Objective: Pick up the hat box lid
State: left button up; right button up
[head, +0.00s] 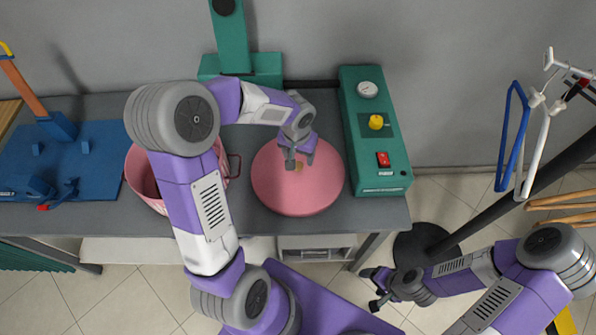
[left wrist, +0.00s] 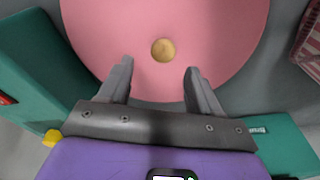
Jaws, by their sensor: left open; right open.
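The hat box lid (head: 296,197) is a round pink disc lying on the grey table, in the middle of the head view. A small round tan knob (left wrist: 163,50) sits at its centre in the left wrist view. My left gripper (head: 298,166) is open above the lid, close to the knob. In the left wrist view my left gripper (left wrist: 158,70) has its two fingers apart, with the knob just beyond the fingertips and nothing between them. My right gripper (head: 374,288) is open and empty, off the table's front right side.
A pink container (head: 143,178) stands left of the lid, partly hidden by my left arm. A green control box (head: 378,150) with a gauge, yellow knob and red switch stands right. A blue board (head: 95,150) lies far left. A rack with hangers (head: 510,140) stands at right.

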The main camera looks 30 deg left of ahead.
aim_at(298, 165)
pick_arm(q)
jog(key=f, duration=0.2)
jog(key=f+b, duration=0.1)
jog(key=f, duration=0.1)
jog(key=shift+a+f, duration=0.2)
jog(key=shift+f, duration=0.1)
jog(key=shift+r, duration=0.1)
grip_shut()
jog(key=shift+r, duration=0.1)
